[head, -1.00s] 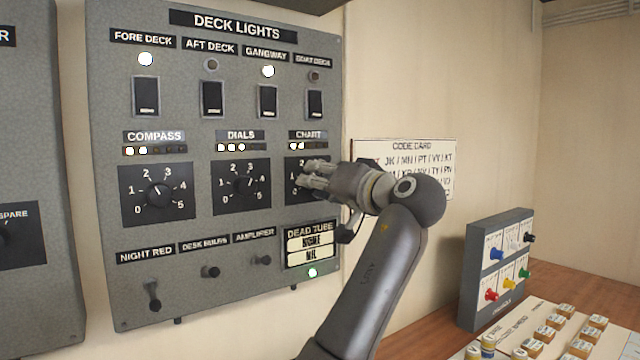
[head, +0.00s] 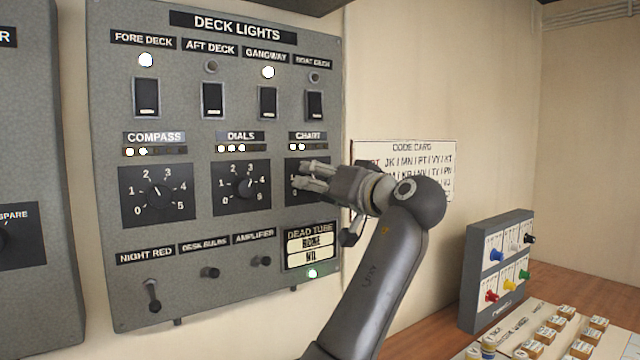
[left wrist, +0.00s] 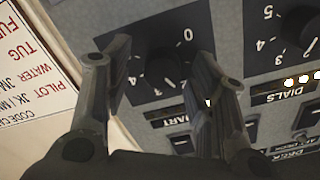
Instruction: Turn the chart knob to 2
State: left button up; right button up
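The chart knob (left wrist: 162,68) is a dark round knob on a black square plate, with white numbers around it. In the left wrist view it appears upside down between my fingers. My left gripper (left wrist: 162,72) is open, one finger on each side of the knob; I see gaps beside the knob and cannot make out contact. In the head view my left gripper (head: 303,176) is in front of the chart dial plate (head: 293,193) and hides the knob and most numbers. Two lamps glow under the CHART label (head: 308,135). My right gripper is not in view.
The dials knob (head: 246,185) and compass knob (head: 158,194) sit to the left on the same grey panel. Switches (head: 267,101) are above, and small levers (head: 210,272) below. A code card (head: 430,165) hangs on the wall at right. A plug box (head: 497,265) stands on the desk.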

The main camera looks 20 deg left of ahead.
pick_arm(q)
jog(key=shift+r, duration=0.1)
jog(key=v, duration=0.7)
jog(key=shift+s+d, duration=0.15)
jog(key=shift+d, duration=0.05)
